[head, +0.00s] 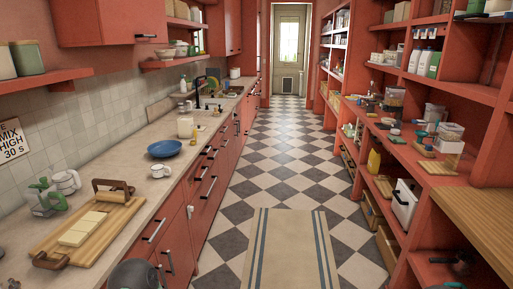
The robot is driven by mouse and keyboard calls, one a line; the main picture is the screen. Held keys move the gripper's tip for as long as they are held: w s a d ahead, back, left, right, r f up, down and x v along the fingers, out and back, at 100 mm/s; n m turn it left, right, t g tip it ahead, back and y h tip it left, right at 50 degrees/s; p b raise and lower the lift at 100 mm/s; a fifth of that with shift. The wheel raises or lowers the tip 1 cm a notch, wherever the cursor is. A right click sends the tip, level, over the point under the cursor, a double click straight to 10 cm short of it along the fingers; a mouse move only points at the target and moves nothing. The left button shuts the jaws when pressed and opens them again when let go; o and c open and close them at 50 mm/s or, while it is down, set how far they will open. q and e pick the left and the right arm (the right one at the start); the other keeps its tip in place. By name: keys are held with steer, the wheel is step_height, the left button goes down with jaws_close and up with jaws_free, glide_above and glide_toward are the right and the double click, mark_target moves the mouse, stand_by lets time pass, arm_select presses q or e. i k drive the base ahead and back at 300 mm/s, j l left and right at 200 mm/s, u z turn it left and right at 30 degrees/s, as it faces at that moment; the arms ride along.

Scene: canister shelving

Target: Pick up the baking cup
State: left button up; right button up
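I cannot tell for sure which thing is the baking cup. A small white cup (160,171) stands on the left counter near its front edge, just in front of a blue bowl (165,149). Another white cup (67,182) stands nearer on the same counter by the wall, beside green items. Small vessels on the right shelves are too small to identify. No gripper can be made out in the head view; a dark rounded part at the bottom left may be mine.
A wooden tray (106,236) with pale blocks lies on the left counter (135,183). Crowded red shelves (460,92) line the right side. A striped rug (288,250) lies on the checkered floor (285,160). The aisle between is clear to the far door (289,55).

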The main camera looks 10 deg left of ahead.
mark_target(158, 169)
steer(key=i+u, duration=0.1)
steer(key=i, duration=0.4)
steer(key=i+l+u, duration=0.1)
steer(key=i, duration=0.4)
steer(key=i+l+u, duration=0.1)
steer(key=i, duration=0.4)
steer(key=i+l+u, duration=0.1)
steer(key=i, duration=0.4)
steer(key=l, duration=0.1)
